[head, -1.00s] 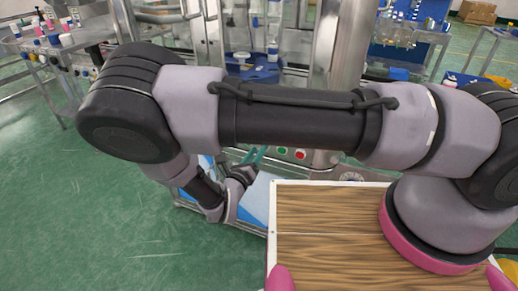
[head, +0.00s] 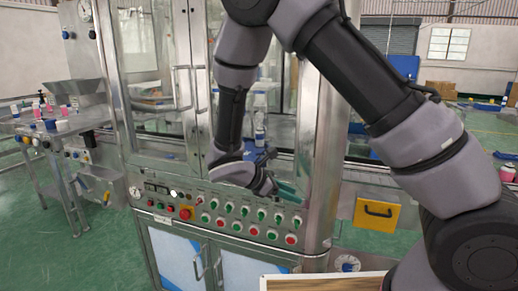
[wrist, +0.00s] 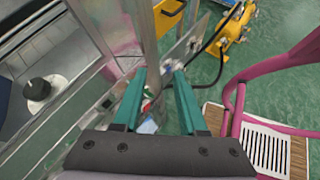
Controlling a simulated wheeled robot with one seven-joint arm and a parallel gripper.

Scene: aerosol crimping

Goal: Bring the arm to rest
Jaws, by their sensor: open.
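My gripper (head: 290,192) is in front of the steel machine cabinet, just above the right end of its button panel. Its teal fingers also show in the wrist view (wrist: 157,95), apart from each other with nothing between them. My arm rises from the lower right, bends at the top of the head view and comes down to the gripper. I cannot tell how far the fingertips are from the cabinet.
The machine cabinet (head: 160,80) has glass doors, a panel of buttons and knobs (head: 245,215) and a steel corner post (head: 322,130). A yellow drawer (head: 377,213) is right of the post. A side table (head: 60,122) with bottles stands at left. Green floor lies open at lower left.

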